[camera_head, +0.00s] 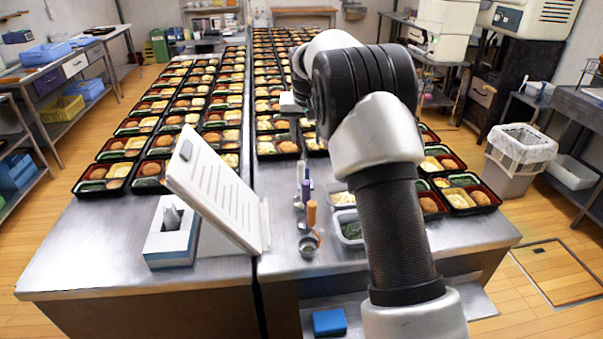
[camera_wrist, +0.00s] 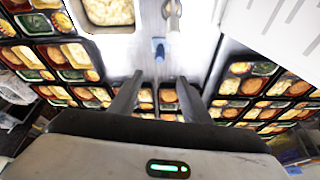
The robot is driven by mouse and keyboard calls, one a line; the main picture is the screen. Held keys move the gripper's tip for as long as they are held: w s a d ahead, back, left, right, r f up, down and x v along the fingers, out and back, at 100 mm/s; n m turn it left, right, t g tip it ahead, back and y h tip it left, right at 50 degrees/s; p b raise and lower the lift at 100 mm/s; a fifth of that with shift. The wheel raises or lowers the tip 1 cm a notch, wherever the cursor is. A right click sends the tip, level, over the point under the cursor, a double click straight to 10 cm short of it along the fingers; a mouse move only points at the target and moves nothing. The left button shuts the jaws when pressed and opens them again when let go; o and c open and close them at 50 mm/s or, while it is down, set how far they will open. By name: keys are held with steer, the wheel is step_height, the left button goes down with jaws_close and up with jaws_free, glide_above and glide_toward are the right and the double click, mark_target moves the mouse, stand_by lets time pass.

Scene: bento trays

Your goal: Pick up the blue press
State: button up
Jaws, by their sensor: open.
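My gripper (camera_wrist: 159,80) is open and empty in the wrist view, its two dark fingers spread over the steel counter. A small blue piece (camera_wrist: 159,48) shows just beyond the fingertips, near the middle; it looks like the blue press, but I cannot be sure. It is apart from the fingers. In the head view, an upright blue-purple handle (camera_head: 306,190) stands on the counter beside an orange-handled utensil (camera_head: 311,214); this may be the same blue piece. My arm reaches over the counter there, and the fingers are not clear in the head view.
Long rows of filled bento trays (camera_head: 128,143) cover the counter behind and to both sides. A tilted white panel (camera_head: 215,195) and a white-blue box (camera_head: 171,240) stand at front left. A container of greens (camera_head: 349,229) sits near my arm.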

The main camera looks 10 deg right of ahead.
steer(key=shift+p+x, duration=0.45)
steer(key=shift+x, duration=8.95)
steer(key=shift+w+d+r, duration=0.1)
steer(key=shift+w, duration=0.05)
jaws_close()
